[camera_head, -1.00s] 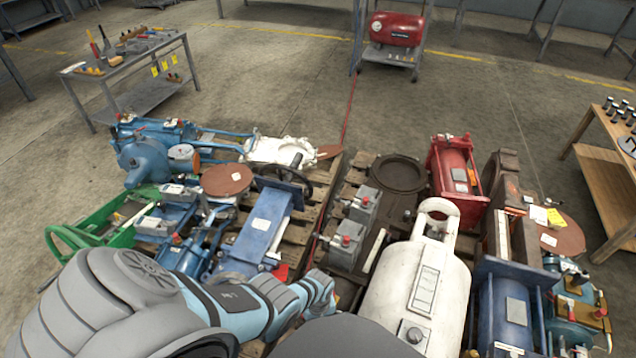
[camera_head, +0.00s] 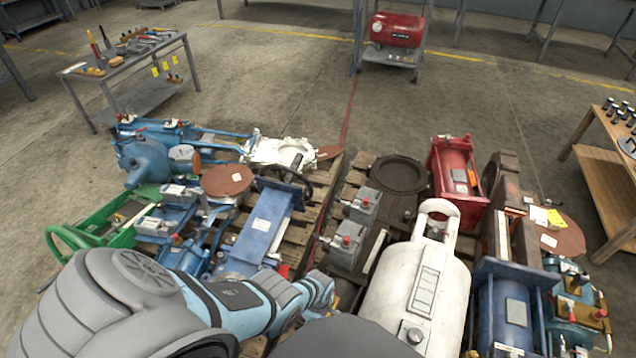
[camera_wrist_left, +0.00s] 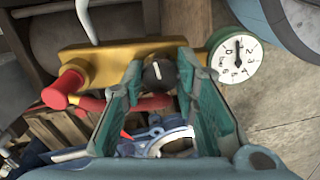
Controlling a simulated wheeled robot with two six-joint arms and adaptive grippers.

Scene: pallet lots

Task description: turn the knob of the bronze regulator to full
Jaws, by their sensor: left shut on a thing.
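The bronze regulator (camera_wrist_left: 110,62) shows in the left wrist view as a yellow-gold body running across the upper middle. Its black knob (camera_wrist_left: 158,74) has a white mark pointing roughly up in the picture. My left gripper (camera_wrist_left: 160,80) has its two teal fingers on either side of the knob, shut on it. A round white gauge (camera_wrist_left: 238,58) with numbers and a dark needle sits at the regulator's right end. In the head view my left arm reaches forward from the lower left; its gripper and the regulator are hidden there. My right gripper is not in view.
A red handle (camera_wrist_left: 62,88) sticks out at the regulator's left end. In the head view a white tank (camera_head: 415,290), blue machine parts (camera_head: 260,232) and grey boxes with red knobs (camera_head: 346,245) crowd the pallets. A green frame (camera_head: 95,230) stands left.

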